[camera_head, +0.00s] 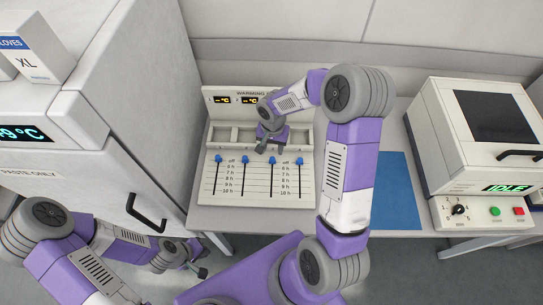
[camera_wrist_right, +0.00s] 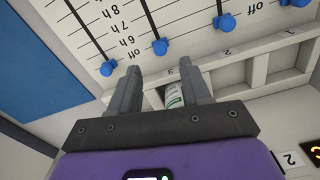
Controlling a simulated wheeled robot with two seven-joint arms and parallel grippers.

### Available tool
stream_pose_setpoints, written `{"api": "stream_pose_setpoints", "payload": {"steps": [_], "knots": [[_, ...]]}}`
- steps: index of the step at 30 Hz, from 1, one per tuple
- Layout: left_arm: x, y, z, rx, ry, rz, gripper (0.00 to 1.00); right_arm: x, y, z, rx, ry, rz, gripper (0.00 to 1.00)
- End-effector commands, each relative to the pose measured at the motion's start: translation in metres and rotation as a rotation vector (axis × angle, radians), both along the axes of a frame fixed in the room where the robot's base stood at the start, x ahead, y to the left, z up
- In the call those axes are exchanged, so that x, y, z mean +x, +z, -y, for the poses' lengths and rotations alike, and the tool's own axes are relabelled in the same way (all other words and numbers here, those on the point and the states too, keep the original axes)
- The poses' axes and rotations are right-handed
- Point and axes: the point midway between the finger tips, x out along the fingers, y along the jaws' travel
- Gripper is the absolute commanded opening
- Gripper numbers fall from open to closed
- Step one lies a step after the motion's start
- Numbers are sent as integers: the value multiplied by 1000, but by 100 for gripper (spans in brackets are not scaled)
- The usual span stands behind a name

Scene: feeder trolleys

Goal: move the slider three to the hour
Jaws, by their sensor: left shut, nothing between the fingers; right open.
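The warming panel (camera_head: 208,190) has four blue slider knobs on vertical black tracks with hour labels, all in a row at the top, by the "off" marks. My right gripper (camera_head: 266,150) is open, pointing down just above the panel near sliders two (camera_head: 245,160) and three. In the wrist view its open fingers (camera_wrist_right: 158,72) are apart from slider three, which shows just past their tips. My left gripper (camera_head: 203,272) is shut and empty, low at left.
Slider four (camera_wrist_right: 108,68) is close to one right fingertip. A vial with a green label (camera_wrist_right: 174,96) is in a compartment behind the fingers. A blue mat (camera_head: 398,190) lies right of the panel, with an IDLE machine (camera_head: 440,140) beyond. A white cabinet (camera_head: 120,120) stands at left.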

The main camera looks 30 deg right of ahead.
Motion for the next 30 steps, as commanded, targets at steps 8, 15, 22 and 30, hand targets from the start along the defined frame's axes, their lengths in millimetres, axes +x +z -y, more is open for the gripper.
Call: {"api": "stream_pose_setpoints", "payload": {"steps": [8, 15, 22, 30], "knots": [[0, -8, 0, 0, 0, 0, 0, -1, -46, 0, 1, 1, -5, 47], [0, -10, 0, 0, 0, 0, 0, 0, -61, 0, 0, 1, -1, 47], [0, -10, 0, 0, 0, 0, 0, 0, -61, 0, 1, 1, -1, 47], [0, -10, 0, 0, 0, 0, 0, 0, -61, 0, 1, 1, -1, 6]]}}
